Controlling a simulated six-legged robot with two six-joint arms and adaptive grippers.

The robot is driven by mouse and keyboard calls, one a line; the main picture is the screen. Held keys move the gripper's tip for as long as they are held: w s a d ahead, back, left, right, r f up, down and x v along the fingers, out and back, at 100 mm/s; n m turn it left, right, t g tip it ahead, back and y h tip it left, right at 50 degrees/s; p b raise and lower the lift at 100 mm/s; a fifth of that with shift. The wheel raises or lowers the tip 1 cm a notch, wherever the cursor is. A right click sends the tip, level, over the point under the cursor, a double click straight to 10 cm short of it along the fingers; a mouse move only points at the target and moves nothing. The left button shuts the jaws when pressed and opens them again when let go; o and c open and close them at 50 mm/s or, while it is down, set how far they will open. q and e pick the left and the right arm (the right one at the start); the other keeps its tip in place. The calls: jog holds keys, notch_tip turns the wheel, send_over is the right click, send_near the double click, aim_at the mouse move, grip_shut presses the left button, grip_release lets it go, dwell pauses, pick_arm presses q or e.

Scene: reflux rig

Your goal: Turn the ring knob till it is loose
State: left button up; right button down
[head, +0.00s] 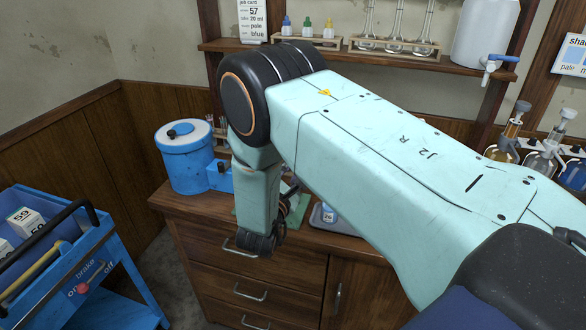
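My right arm, marked J2 R, comes in from the right and crosses the middle of the head view. Its forearm hangs down in front of the wooden cabinet. Dark metal parts that look like my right gripper (290,203) show just behind the forearm, over the bench top. The fingers are mostly hidden, so I cannot tell whether they are open or shut, or touching anything. I cannot make out a ring knob; my arm covers much of the bench. My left gripper is not in view.
A blue lidded tub (184,160) stands at the left end of the cabinet (250,275). A grey tray (318,226) lies partly behind my arm. A blue cart (110,262) stands at left. A shelf (290,45) holds bottles, glassware and a white tank (484,35).

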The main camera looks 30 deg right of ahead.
jog(key=shift+a+n, duration=0.1)
jog(key=shift+n, duration=0.9)
jog(key=c, duration=1.2)
grip_release()
jog(key=v, duration=0.7)
jog(key=shift+s+a, duration=0.15)
